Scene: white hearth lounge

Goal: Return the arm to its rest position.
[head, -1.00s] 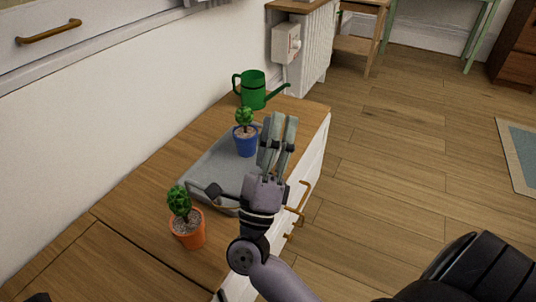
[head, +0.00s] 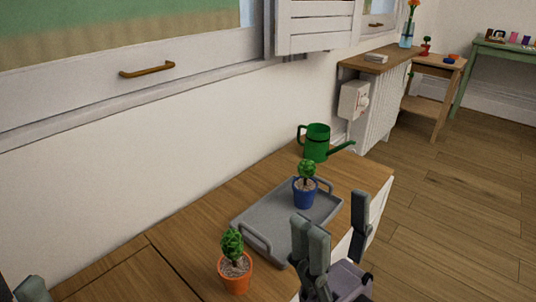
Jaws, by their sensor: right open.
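My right gripper (head: 335,213) stands at the lower middle of the head view, in front of the cabinet's right edge, with its fingers spread upward and nothing between them. Its fingers overlap the near right corner of the grey tray (head: 262,222) in the picture. A small grey-black part of my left gripper (head: 31,290) shows at the bottom left corner; its jaws cannot be made out. A plant in a blue pot (head: 306,194) stands upright on the tray. A plant in an orange pot (head: 235,275) stands on the wooden top, left of the tray.
A green watering can (head: 317,143) stands at the far end of the wooden cabinet top (head: 200,223). A white radiator (head: 385,107) with a wooden shelf lies beyond. The wooden floor (head: 450,225) at the right is clear.

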